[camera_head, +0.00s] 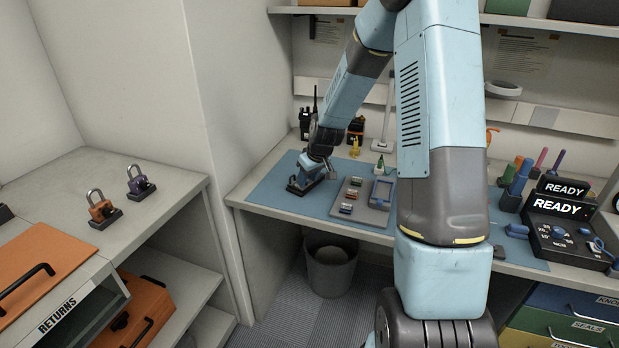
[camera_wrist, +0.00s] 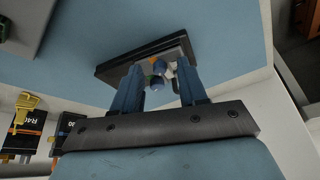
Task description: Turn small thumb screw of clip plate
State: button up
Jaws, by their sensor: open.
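The clip plate assembly, a dark base with a grey metal plate on top (camera_wrist: 118,62), lies on the blue mat in the wrist view. Small blue knobs (camera_wrist: 158,67) stand on it, one with green near it and an orange piece behind; I cannot tell which is the small thumb screw. My gripper (camera_wrist: 161,72) is open, its two blue fingers either side of the knobs. Contact cannot be seen. In the head view my gripper (camera_head: 312,170) is low over the dark base (camera_head: 296,187) at the mat's left side; the knobs are hidden there.
A grey tray (camera_head: 335,206) with small coloured parts lies to the right on the blue mat (camera_head: 268,190). Radios (camera_head: 308,118) stand behind. A black console reading READY (camera_head: 561,230) is at the right. Padlocks (camera_head: 102,209) sit on the left counter. A bin (camera_head: 331,268) stands below.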

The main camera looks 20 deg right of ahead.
jog(key=shift+c, duration=0.4)
grip_shut()
jog(key=shift+a+m, duration=0.1)
jog(key=shift+m, duration=0.2)
jog(key=shift+a+m+h, duration=0.1)
jog(key=shift+m+h, duration=0.3)
jog(key=shift+m, duration=0.8)
jog(key=shift+m+h, duration=0.5)
jog(key=shift+m, duration=0.4)
jog(key=shift+o, duration=0.4)
grip_release()
